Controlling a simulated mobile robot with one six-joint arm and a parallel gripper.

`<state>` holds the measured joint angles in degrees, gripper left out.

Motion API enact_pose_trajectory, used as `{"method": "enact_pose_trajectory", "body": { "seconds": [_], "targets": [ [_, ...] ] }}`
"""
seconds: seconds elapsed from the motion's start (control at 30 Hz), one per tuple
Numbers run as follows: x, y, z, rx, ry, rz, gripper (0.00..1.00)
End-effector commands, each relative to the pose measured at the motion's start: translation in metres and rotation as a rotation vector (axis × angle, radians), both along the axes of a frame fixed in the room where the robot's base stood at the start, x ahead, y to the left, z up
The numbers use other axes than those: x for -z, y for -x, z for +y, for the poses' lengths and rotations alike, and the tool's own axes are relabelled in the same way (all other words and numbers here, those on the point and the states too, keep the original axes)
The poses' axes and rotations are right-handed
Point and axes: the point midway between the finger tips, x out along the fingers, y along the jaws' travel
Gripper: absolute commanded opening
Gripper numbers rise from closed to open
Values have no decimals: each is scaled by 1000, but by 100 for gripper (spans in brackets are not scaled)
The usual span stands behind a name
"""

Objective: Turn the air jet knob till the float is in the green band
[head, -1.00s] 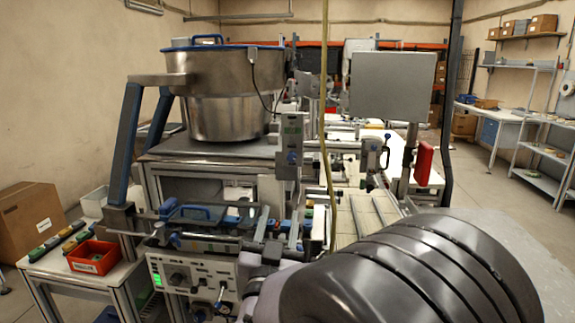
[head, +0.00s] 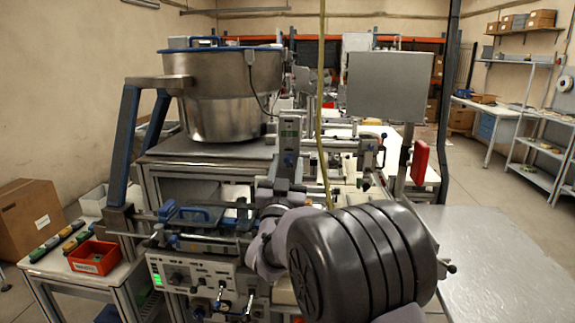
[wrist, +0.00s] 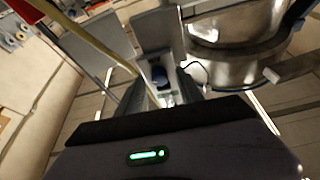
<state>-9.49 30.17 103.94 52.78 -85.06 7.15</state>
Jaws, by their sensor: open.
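A grey upright unit (head: 290,128) stands in front of the big steel bowl in the head view. A small blue knob (head: 290,160) sits low on its face; I take it for the air jet knob. A dark blue knob (wrist: 160,75) also shows near the middle of the wrist view, beyond my gripper's dark edge. My gripper (head: 286,183) is raised just below and in front of the knob in the head view. It is open and holds nothing; I see no contact with the knob. The float and green band cannot be made out.
The steel bowl (head: 222,90) stands behind. A yellowish hose (head: 321,110) hangs close to the right of the unit. A grey panel (head: 390,86) and red box (head: 421,160) are to the right. A control panel (head: 200,283) with levers is below.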

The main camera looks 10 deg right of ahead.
Motion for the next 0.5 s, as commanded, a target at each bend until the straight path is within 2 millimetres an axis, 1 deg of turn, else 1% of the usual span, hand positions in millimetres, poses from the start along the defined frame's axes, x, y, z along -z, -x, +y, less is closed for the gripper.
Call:
{"method": "enact_pose_trajectory", "body": {
  "seconds": [0.2, 0.27, 0.4, 0.43, 0.5],
  "targets": [
    [0, 0, 0, 0, 0, 0, 44],
    [0, 0, 0, 0, 0, 0, 32],
    [0, 0, 0, 0, 0, 0, 5],
    [0, 0, 0, 0, 0, 0, 0],
    [0, 0, 0, 0, 0, 0, 0]
  ]
}}
